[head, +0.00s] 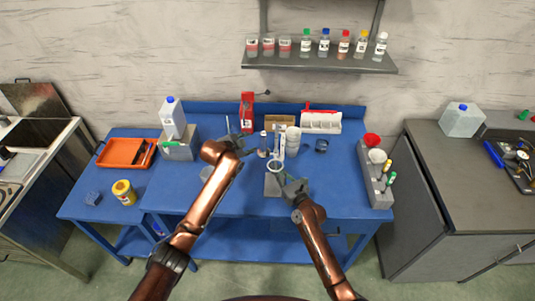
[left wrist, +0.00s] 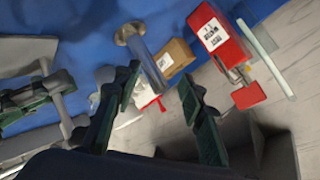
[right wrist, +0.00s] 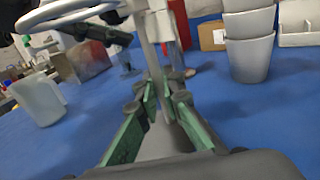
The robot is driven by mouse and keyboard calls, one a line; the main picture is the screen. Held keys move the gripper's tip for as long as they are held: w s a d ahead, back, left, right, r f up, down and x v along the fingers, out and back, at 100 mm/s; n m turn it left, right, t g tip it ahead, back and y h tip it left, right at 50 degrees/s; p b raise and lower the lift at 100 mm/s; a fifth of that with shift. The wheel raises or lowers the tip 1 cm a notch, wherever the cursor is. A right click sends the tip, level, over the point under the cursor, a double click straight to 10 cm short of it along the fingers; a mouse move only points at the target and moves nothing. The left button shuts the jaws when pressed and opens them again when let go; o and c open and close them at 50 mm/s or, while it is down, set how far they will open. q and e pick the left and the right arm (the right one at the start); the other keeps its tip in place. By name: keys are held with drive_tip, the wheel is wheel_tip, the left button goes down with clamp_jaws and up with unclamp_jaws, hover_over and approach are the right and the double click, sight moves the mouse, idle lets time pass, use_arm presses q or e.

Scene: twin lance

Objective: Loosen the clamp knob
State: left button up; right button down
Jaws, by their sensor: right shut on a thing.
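A grey stand shows in the head view, with its base (head: 272,186) on the blue table and a pale ring (head: 276,166) above it. In the right wrist view, its upright post (right wrist: 153,62) stands between the fingers of my right gripper (right wrist: 165,92), which is shut on it. A white ring (right wrist: 65,14) and a small dark knob-like part (right wrist: 111,17) show at the upper left there. My left gripper (head: 240,145) is left of the stand. In the left wrist view it (left wrist: 160,84) is open and empty, with a metal cylinder (left wrist: 146,62) beyond it.
Behind the stand are a red box (head: 247,110), a cardboard box (head: 279,122) and stacked white cups (head: 293,140). A grey rack (head: 376,185) stands at the right, an orange tray (head: 125,153) at the left. The table's front left is fairly clear.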

use_arm(q)
drive_tip(key=s+a+f+m+t, duration=0.1)
drive_tip(key=s+f+m+t, duration=0.15)
drive_tip(key=s+t, duration=0.2)
drive_tip(key=m+t+h, duration=0.3)
drive_tip(key=m, duration=0.3)
approach(268, 154)
drive_tip(key=shift+g, duration=0.25)
drive_tip(key=x, duration=1.1)
drive_tip(key=shift+w+a+f, duration=0.1)
drive_tip(key=shift+a+f, duration=0.2)
drive_tip(key=shift+f, duration=0.05)
clamp_jaws()
